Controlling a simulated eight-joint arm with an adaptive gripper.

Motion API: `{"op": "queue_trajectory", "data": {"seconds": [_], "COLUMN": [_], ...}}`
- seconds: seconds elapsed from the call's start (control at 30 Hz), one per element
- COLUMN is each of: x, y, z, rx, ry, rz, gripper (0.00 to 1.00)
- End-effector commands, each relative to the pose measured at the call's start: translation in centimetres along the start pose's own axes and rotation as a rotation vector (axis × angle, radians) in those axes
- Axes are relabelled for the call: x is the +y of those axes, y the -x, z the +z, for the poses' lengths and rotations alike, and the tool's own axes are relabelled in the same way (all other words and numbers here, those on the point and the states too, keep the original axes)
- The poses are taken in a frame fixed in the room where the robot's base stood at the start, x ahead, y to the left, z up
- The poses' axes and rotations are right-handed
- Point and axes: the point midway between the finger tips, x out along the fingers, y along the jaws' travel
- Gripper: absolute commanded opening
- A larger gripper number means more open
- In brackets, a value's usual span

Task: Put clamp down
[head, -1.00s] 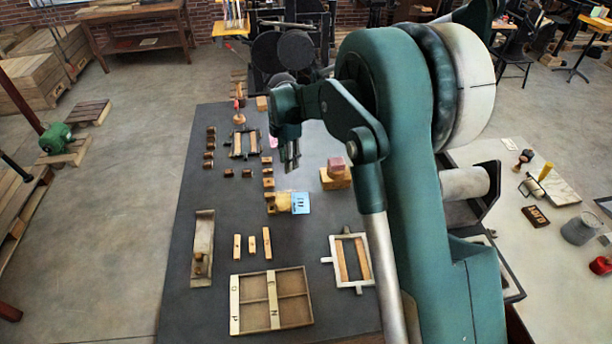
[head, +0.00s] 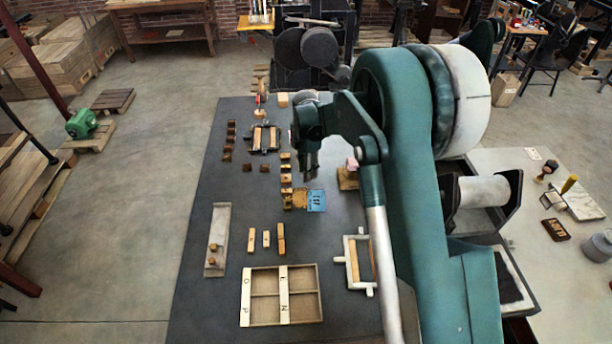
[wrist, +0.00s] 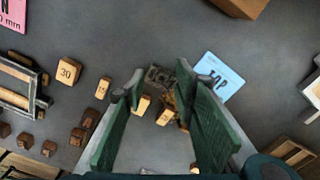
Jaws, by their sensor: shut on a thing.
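My gripper (wrist: 159,76) points down over the dark bench, its green fingers apart around a dark grey metal piece that I take for the clamp (wrist: 160,77). Only part of it shows at the fingertips in the wrist view. In the head view my gripper (head: 308,170) hangs just behind the blue card (head: 316,200), and the clamp cannot be made out there. I cannot tell whether it touches the bench. The blue card marked TAP also lies right of the fingers in the wrist view (wrist: 220,76).
Small wooden blocks (wrist: 165,116) lie close below the fingertips. A block marked 30 (wrist: 69,71) and a frame (wrist: 18,85) lie left. A divided wooden tray (head: 265,323) and a light frame (head: 347,260) lie nearer on the bench (head: 195,295). Open bench lies left.

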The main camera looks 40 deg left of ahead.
Motion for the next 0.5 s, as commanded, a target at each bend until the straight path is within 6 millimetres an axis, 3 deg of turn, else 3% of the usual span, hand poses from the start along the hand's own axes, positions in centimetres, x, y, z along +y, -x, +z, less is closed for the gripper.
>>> {"op": "queue_trajectory", "data": {"seconds": [0.23,0.5], "x": [0.0,0.0], "y": [-2.5,-3.1], "z": [0.0,0.0], "rx": [0.000,0.000], "ry": [0.000,0.000], "rz": [0.000,0.000], "gripper": [0.10,0.10]}}
